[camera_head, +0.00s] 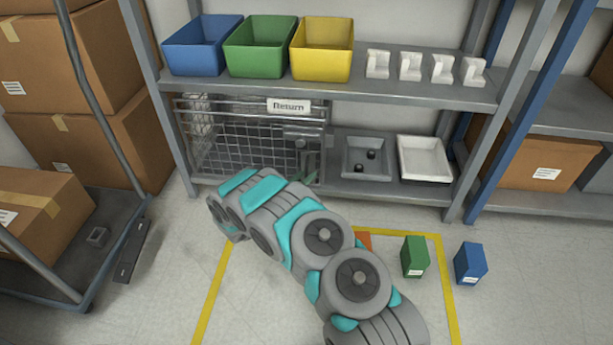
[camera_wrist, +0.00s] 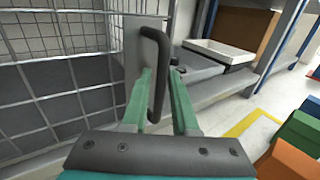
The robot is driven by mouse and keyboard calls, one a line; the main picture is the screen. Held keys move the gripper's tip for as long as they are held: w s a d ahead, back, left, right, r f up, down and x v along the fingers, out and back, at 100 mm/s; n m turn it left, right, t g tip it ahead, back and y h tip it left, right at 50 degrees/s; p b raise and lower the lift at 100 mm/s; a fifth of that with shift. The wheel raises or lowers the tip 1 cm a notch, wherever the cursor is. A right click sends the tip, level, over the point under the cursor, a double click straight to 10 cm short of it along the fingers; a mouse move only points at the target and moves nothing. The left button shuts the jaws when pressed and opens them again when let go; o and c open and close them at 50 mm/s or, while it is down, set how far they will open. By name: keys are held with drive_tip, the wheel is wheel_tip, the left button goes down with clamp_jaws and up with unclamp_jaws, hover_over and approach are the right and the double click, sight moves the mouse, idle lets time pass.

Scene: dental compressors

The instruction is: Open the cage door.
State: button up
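The wire-mesh cage (camera_head: 240,135) stands on the lower shelf, with a "Return" label (camera_head: 288,106) on its top edge. Its front mesh door looks shut. A dark, bent bar handle (camera_wrist: 161,50) is mounted on a grey plate (camera_wrist: 133,50) at the right side of the mesh. My gripper (camera_wrist: 161,72) is at the handle, with its two green fingers apart and the upright bar between them. A gap shows beside the bar, so the fingers do not look closed on it. In the head view my gripper (camera_head: 307,165) is low at the cage's right front, partly hidden by my arm.
Right of the cage are a grey tray (camera_head: 346,158) with dark balls and a white tray (camera_head: 424,142). Blue, green and yellow bins (camera_head: 321,66) stand above. Green (camera_head: 414,257) and blue boxes (camera_head: 470,263) stand on the floor. A cart (camera_head: 60,255) is at left.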

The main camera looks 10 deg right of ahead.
clamp_jaws()
idle(1.3)
